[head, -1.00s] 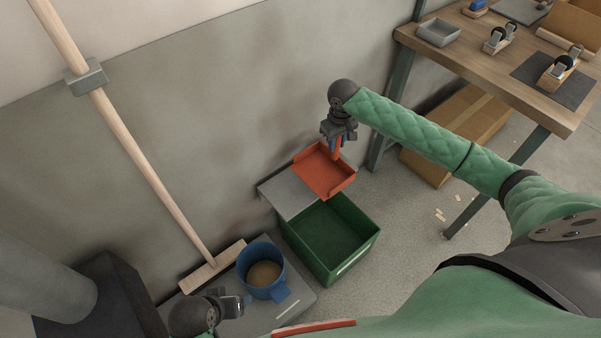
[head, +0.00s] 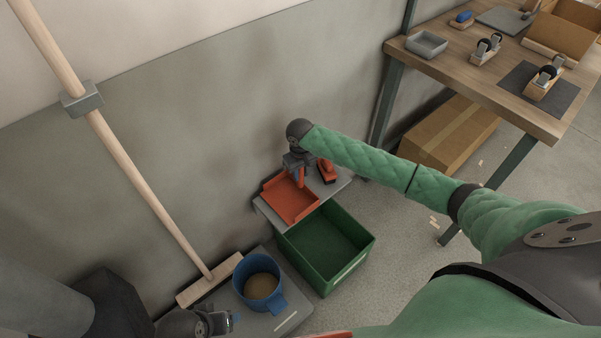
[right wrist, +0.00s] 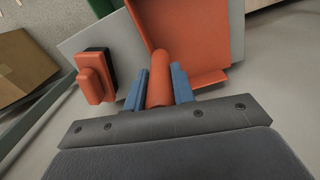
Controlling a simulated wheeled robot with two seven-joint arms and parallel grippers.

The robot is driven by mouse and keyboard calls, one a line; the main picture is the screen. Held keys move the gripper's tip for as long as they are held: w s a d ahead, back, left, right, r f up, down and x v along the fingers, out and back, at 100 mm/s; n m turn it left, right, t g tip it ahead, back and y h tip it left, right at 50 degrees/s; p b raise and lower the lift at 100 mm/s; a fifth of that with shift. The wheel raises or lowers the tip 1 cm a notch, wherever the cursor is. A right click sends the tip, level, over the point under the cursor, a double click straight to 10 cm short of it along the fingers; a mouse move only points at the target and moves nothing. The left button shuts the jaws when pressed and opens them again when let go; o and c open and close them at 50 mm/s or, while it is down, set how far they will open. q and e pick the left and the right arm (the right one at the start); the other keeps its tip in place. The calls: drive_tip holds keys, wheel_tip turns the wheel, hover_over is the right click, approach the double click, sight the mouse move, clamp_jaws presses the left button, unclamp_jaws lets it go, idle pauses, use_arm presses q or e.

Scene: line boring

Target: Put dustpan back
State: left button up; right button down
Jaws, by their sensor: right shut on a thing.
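The orange-red dustpan (head: 288,201) is over the left part of a small grey shelf (head: 330,187) by the wall, behind the green bin. My right gripper (head: 301,178) is shut on its handle. In the right wrist view the handle (right wrist: 159,82) lies between the two blue fingers, and the pan (right wrist: 185,40) extends away from me over the grey shelf plate (right wrist: 88,38). I cannot tell whether the pan touches the shelf. My left gripper (head: 222,322) is low at the left, near the blue bucket; its jaws are too small to judge.
A red brush with a black base (head: 327,172) lies on the shelf, right of the dustpan. The green bin (head: 325,248) stands open below. A blue bucket (head: 258,279) and a broom (head: 150,190) are at left. A workbench (head: 480,75) and a cardboard box (head: 450,135) are at right.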

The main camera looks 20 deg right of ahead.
use_arm(q)
drive_tip(key=shift+r, duration=0.2)
use_arm(e)
drive_tip(key=shift+f, duration=0.35)
use_arm(q)
drive_tip(key=shift+r, duration=0.1)
use_arm(e)
drive_tip(key=c, duration=1.3)
unclamp_jaws()
drive_tip(key=shift+f, duration=0.1)
use_arm(q)
drive_tip(key=shift+a, duration=0.3)
use_arm(e)
drive_tip(key=shift+o, duration=0.7)
